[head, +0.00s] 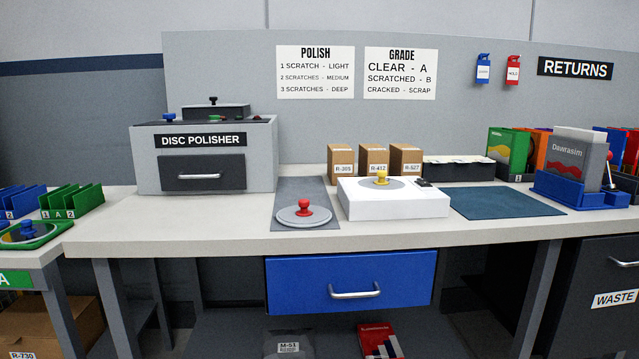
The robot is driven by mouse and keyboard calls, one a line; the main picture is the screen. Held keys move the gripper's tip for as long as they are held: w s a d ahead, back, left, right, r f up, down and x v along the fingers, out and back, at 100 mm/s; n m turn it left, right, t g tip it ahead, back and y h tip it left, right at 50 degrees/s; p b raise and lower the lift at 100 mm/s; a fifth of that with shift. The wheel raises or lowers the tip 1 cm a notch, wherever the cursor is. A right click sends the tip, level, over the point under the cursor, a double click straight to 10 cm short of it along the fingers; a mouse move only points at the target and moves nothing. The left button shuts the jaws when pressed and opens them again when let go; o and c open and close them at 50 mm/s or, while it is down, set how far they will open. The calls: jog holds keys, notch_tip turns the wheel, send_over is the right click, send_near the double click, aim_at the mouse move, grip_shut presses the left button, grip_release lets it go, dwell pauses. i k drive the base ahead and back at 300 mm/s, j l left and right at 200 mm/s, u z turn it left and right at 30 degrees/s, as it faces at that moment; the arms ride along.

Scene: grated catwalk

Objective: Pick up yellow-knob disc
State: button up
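The yellow-knob disc (368,185) is a flat grey disc with a yellow knob (381,178) at its centre. It lies on top of a white box-shaped device (395,205) in the middle of the workbench. A small black part (423,182) sits on the device's right side. My gripper is not in the head view.
A red-knob disc (304,216) lies on a grey mat (290,188) just left of the device. A teal mat (507,201) is to the right. Several cardboard boxes (373,160) and a black bin (458,168) stand behind. The disc polisher (204,155) is at left. A closed blue drawer (350,270) is below.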

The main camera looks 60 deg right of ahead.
aim_at(381, 185)
jog(key=k+l, duration=0.3)
jog(key=l, duration=0.15)
jog(key=k+l+z, duration=0.1)
jog(key=k+l, duration=0.25)
jog(key=k+l+z, duration=0.1)
jog(key=k+l, duration=0.2)
jog(key=l, duration=0.2)
